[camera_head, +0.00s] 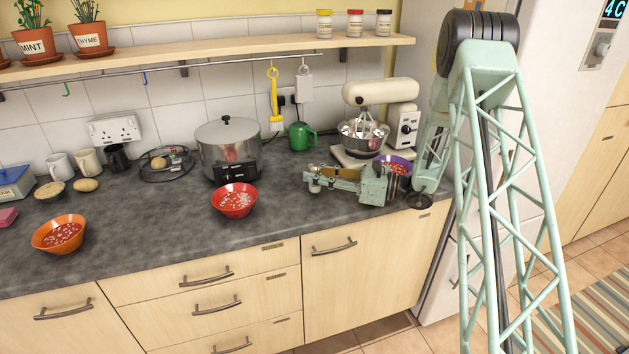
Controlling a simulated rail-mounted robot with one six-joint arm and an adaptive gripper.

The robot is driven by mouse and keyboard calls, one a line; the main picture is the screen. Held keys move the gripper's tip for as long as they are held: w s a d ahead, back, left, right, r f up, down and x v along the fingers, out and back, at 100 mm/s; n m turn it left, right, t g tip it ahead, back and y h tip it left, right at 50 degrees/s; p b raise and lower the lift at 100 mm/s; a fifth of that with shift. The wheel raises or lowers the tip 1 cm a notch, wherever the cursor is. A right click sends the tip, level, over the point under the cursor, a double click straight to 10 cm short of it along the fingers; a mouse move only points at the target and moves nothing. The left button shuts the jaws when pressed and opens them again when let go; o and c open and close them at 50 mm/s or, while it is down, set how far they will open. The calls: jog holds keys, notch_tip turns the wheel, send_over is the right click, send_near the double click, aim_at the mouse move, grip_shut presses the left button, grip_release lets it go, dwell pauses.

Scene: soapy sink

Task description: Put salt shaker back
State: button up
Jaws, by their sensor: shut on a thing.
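My gripper (318,179) is low over the dark counter, right of the middle, reaching left from the end of my arm. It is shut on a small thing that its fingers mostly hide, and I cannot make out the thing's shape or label. No salt shaker can be clearly identified. On the wooden shelf (220,47) stand a yellow-lidded jar (324,24), a red-lidded jar (355,24) and a dark-lidded jar (383,23), upright near its right end.
A red bowl (235,201) and a steel pot (229,150) are left of my gripper. A green jug (301,136) and a cream stand mixer (380,95) are behind it. A purple-rimmed bowl (400,163) is partly hidden by my arm. An orange bowl (60,234) stands far left. The front counter middle is clear.

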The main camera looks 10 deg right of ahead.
jog(key=shift+f, duration=0.95)
jog(key=shift+f, duration=0.1)
jog(key=o, duration=0.9)
jog(key=shift+p+v, duration=0.6)
jog(key=shift+v, duration=5.4)
